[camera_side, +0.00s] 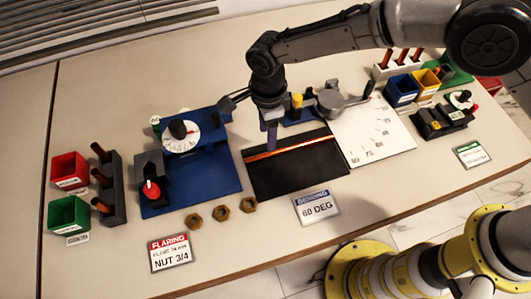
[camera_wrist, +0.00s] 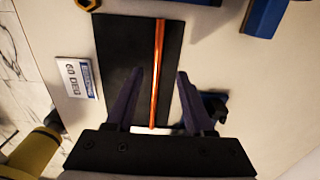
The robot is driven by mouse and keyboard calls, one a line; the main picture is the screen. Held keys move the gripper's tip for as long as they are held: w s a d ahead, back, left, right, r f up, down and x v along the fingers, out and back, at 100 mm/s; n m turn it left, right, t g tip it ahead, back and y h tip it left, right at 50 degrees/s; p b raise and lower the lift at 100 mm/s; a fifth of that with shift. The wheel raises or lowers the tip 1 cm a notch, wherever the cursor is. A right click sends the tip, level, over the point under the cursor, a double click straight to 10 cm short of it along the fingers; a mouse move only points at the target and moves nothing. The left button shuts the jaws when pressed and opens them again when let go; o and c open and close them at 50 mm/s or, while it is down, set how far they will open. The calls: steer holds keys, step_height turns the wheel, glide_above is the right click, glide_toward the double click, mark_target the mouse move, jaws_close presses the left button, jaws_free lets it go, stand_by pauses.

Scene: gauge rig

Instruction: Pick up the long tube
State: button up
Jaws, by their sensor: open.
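The long tube (camera_side: 293,147) is a thin copper-coloured rod lying on a black mat (camera_side: 300,178) in the middle of the table. It also shows in the wrist view (camera_wrist: 158,62), running lengthwise along the mat (camera_wrist: 122,42). My gripper (camera_side: 270,148) is over the left part of the mat, close to the tube in the side view. In the wrist view my gripper (camera_wrist: 154,75) is open, with one finger on each side of the tube and nothing held. I cannot tell the exact height of the fingertips above the mat.
A blue flaring rig (camera_side: 200,165) with a dial stands left of the mat. Several brass nuts (camera_side: 221,213) lie in front of it. A white angle board (camera_side: 372,135) lies to the right. A "60 DEG" card (camera_side: 317,207) lies in front. Red (camera_side: 70,170) and green bins (camera_side: 69,214) stand far left.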

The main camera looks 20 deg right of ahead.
mark_target(265, 154)
steer(key=shift+s+a+f, duration=0.15)
steer(key=shift+f, duration=1.6)
steer(key=shift+s+a+f, duration=0.1)
steer(key=shift+a+f, duration=0.05)
steer(key=shift+f, duration=1.55)
jaws_close()
steer(key=shift+r, duration=0.1)
